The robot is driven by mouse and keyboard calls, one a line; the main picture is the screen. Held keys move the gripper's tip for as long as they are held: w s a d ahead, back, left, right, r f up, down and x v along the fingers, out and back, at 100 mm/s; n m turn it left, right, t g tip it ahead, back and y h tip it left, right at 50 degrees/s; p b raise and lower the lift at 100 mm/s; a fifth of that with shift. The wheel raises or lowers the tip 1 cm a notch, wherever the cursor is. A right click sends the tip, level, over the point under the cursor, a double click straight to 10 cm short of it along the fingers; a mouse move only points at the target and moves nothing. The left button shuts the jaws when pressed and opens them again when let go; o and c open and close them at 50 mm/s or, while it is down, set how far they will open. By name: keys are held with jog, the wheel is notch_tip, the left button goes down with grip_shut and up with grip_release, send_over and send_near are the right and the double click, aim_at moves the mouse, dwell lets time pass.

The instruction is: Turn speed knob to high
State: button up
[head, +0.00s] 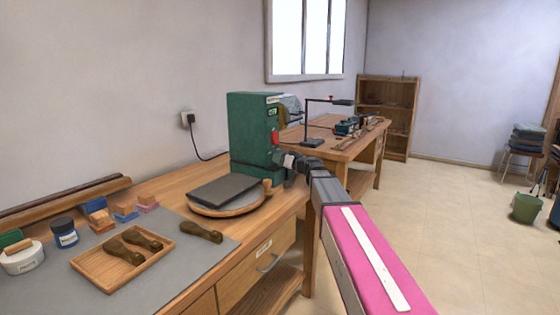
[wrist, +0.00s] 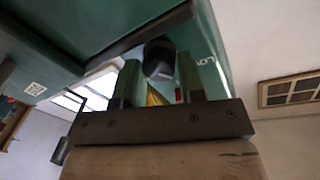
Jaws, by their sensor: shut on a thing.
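The green machine (head: 249,128) stands at the far end of the near bench, with a red switch (head: 275,137) on its side. In the wrist view a dark round knob (wrist: 158,52) sits on the machine's green face (wrist: 205,40), between my fingers. Pale letters, "LO" as far as I can read, show to the right of it. My gripper (wrist: 158,80) is shut on the knob. In the head view my gripper (head: 291,163) is at the machine's lower right side, where the knob is hidden. The knob's pointer setting cannot be read.
A round wheel with a dark flat plate (head: 225,190) lies in front of the machine. A wooden tray (head: 90,262) with brown tools and several small blocks and jars sits on the near bench. A second bench (head: 345,150) stands behind. The floor at right is mostly open.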

jog(key=m, duration=0.3)
jog(key=shift+m+g, duration=0.4)
jog(key=m, duration=0.4)
jog(key=shift+w+r+g, duration=0.1)
jog(key=shift+g, duration=0.2)
jog(key=m, duration=0.4)
jog(key=shift+d+g, duration=0.1)
jog(key=shift+g, duration=0.3)
jog(key=shift+w+m+g, duration=0.1)
jog(key=shift+m+g, duration=0.3)
jog(key=shift+m, duration=1.4)
jog(key=o, duration=0.9)
